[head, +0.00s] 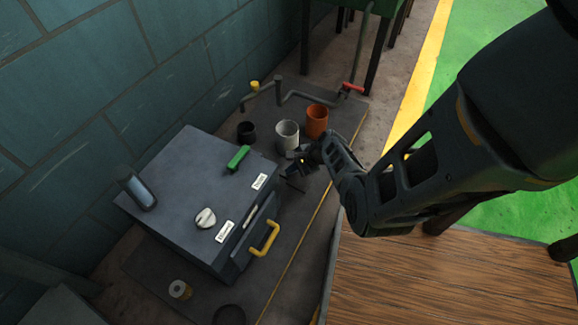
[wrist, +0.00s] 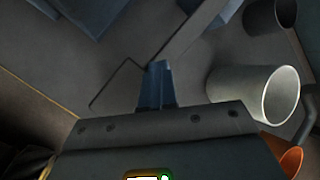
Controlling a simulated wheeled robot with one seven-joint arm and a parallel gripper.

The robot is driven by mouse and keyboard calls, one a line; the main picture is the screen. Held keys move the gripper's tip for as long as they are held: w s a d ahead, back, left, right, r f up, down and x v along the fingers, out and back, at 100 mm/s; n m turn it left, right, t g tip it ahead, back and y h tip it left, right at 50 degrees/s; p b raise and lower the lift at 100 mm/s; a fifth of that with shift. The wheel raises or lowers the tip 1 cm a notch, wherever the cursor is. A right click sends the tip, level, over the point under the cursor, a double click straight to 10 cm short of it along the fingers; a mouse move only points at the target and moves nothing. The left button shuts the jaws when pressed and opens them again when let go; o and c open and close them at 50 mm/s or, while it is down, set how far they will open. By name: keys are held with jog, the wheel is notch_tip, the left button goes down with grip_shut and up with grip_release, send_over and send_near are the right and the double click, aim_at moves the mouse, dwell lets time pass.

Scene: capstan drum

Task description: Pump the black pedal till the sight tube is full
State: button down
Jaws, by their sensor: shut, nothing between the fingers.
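My gripper (head: 293,168) is shut and empty, pointing down beside the right side of the grey box (head: 190,185). Its closed fingers (wrist: 157,85) show in the wrist view. Just beyond them is a flat dark grey plate (wrist: 118,86) with a bar leading up and right. This may be the pedal; I cannot tell for sure, nor whether the fingers touch it. In the head view that area is mostly hidden by my gripper. A dark tube with a pale bluish face (head: 143,196), possibly the sight tube, stands at the box's left corner. Its level is not readable.
The box has a green handle (head: 238,158), a white knob (head: 205,218) and a yellow pull handle (head: 265,239). A black cup (head: 246,132), a grey cup (head: 287,135) and an orange cup (head: 317,121) stand behind my gripper. A pipe with a red handle (head: 352,87) lies beyond.

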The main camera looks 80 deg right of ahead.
jog(key=shift+s+a+f, duration=0.25)
jog(key=shift+s+f, duration=0.2)
jog(key=shift+s, duration=0.05)
jog(key=shift+w, duration=0.1)
jog(key=shift+w+d+r+p, duration=0.1)
jog(key=shift+w+r+p, duration=0.15)
jog(key=shift+r+p, duration=0.3)
jog(key=shift+w+d+r+p, duration=0.1)
jog(key=shift+w+r+p, duration=0.2)
jog(key=shift+r, duration=0.4)
jog(key=shift+w+d+r+p, duration=0.1)
jog(key=shift+w+r+p, duration=0.15)
jog(key=shift+r+p, duration=0.5)
jog(key=shift+w+d+r+p, duration=0.1)
jog(key=shift+w+r+p, duration=0.1)
jog(key=shift+r+p, duration=0.55)
jog(key=shift+w+r+p, duration=0.25)
jog(key=shift+r+p, duration=0.4)
jog(key=shift+r, duration=0.15)
jog(key=shift+r, duration=0.1)
jog(key=r+p, duration=0.2)
jog(key=w+r+p, duration=0.1)
jog(key=r+p, duration=0.1)
jog(key=shift+d+r+p, duration=0.1)
jog(key=shift+r+p, duration=0.2)
jog(key=shift+r, duration=0.1)
